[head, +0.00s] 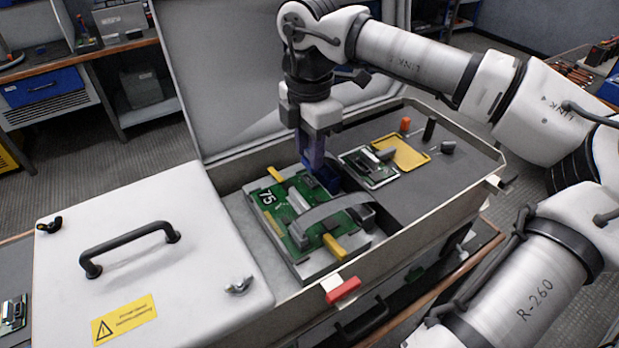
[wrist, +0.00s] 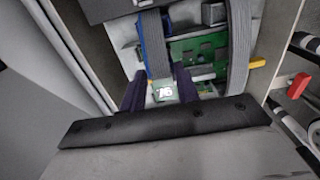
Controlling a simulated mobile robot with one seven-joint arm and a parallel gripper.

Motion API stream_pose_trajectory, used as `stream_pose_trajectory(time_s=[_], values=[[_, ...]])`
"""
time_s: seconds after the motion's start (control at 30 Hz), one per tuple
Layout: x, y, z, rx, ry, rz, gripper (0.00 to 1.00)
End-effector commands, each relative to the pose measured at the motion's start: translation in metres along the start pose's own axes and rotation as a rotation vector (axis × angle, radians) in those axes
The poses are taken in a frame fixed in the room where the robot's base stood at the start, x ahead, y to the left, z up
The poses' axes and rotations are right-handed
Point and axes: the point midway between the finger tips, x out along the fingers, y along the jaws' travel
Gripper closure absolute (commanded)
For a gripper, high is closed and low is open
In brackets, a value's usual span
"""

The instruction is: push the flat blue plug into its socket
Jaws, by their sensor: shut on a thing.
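My gripper (head: 316,160) points down at the far end of a green circuit board (head: 262,200). In the wrist view its dark fingers (wrist: 160,90) stand either side of the end of a grey ribbon with a blue edge (wrist: 155,45). The gripper is shut on the flat blue plug, itself mostly hidden between the fingers. The green board also shows in the wrist view (wrist: 198,52), with a white number label (wrist: 166,92) near the fingers. I cannot make out the socket or whether the plug touches it.
A wide grey ribbon (head: 335,208) arches over the board. Yellow clips (head: 333,246) sit at its edges. The board lies in an open-topped cabinet with a raised rim (head: 290,290). A lid with a black handle (head: 130,247) is left; a smaller board (head: 368,168) and yellow plate (head: 402,151) are right.

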Motion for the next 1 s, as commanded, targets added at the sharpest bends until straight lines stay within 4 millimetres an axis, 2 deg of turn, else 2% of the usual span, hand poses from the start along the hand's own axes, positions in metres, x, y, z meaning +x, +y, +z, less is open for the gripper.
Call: stream_pose_trajectory(time_s=[0.63, 1.0], values=[[0.018, 0.000, 0.000, 0.000, 0.000, 0.000, 0.91], [0.018, 0.000, 0.000, 0.000, 0.000, 0.000, 0.91]])
